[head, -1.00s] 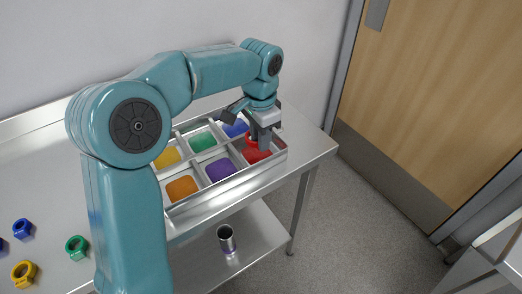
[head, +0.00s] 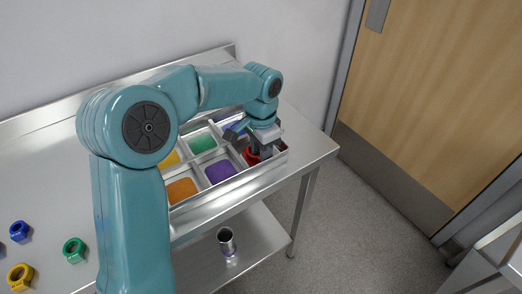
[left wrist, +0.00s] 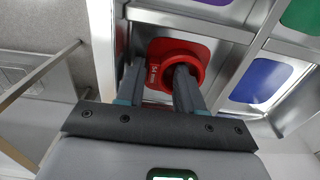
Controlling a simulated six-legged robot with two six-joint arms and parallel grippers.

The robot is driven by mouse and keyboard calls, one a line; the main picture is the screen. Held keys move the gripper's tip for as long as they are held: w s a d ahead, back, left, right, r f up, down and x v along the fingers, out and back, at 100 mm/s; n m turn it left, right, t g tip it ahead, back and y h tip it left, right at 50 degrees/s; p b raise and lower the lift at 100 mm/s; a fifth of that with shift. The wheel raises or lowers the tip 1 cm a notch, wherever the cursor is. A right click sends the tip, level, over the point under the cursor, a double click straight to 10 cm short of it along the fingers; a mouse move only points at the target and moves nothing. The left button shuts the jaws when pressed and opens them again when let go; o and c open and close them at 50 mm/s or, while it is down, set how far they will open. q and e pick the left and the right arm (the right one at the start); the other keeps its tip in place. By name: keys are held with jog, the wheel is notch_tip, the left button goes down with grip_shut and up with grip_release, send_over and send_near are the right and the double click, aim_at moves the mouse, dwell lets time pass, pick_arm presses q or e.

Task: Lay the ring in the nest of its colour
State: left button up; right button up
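The red ring (head: 251,156) is in the red nest at the right end of the divided tray (head: 230,180). In the left wrist view the red ring (left wrist: 194,50) lies over the red nest floor (left wrist: 156,46), beside a small "54 mm" label. My left gripper (head: 259,150) reaches down into that nest. In the left wrist view its fingers (left wrist: 157,80) stand apart: one dips into the ring's hole, the other is outside the ring near the nest wall. The ring's lower side is partly hidden by the fingers. My right gripper is out of view.
Yellow, green, blue, orange (head: 181,190) and purple (head: 220,171) nests fill the other compartments. Blue (head: 20,231), green (head: 74,249) and yellow (head: 20,276) rings lie on the table at left. A metal cup (head: 227,240) stands on the lower shelf.

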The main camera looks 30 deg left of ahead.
pick_arm(q)
jog(key=shift+r, duration=0.1)
jog(key=shift+r, duration=0.3)
notch_tip(320, 180, up, 12)
jog(key=p, duration=0.2)
jog(key=shift+f, duration=0.15)
jog(key=shift+s, duration=0.1)
